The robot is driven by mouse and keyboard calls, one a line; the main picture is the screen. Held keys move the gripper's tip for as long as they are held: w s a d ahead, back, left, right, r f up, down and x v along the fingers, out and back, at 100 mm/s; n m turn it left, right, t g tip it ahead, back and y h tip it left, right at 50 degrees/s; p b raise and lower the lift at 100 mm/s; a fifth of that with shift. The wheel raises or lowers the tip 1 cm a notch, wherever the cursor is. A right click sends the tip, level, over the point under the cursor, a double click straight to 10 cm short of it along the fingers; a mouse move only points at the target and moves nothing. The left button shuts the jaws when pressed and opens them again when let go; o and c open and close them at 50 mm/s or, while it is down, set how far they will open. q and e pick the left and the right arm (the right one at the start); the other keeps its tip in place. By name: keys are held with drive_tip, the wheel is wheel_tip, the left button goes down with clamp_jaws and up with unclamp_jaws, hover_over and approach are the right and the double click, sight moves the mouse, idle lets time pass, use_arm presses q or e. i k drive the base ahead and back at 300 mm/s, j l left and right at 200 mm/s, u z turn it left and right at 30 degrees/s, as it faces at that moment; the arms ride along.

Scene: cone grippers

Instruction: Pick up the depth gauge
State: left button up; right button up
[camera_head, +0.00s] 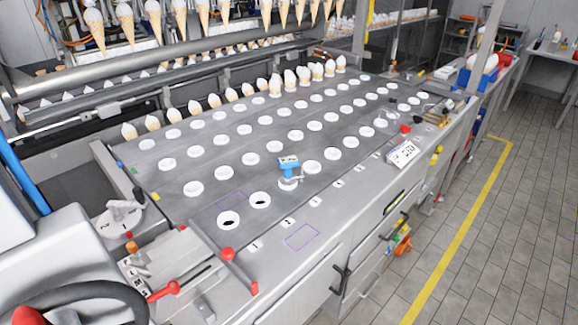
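The depth gauge (288,168) is a small blue device with a display on its head and a grey metal lower part. It stands upright near the middle of the grey machine plate (230,165), over one of the white-rimmed holes. How deep its foot sits cannot be told. Neither of my grippers can be made out in the head view, and nothing is seen touching the gauge.
Two dark open holes (229,220) lie left of the gauge. A red-knobbed lever (163,291) and a red ball knob (227,254) are at the front left. A white labelled block (403,153) lies to the right. Cones (290,80) line the back.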

sight(287, 164)
drive_tip(key=i+l+u, duration=0.15)
drive_tip(key=l, duration=0.25)
drive_tip(key=i+l+u, duration=0.1)
drive_tip(key=l, duration=0.35)
drive_tip(key=i+l+u, duration=0.15)
drive_tip(key=l, duration=0.3)
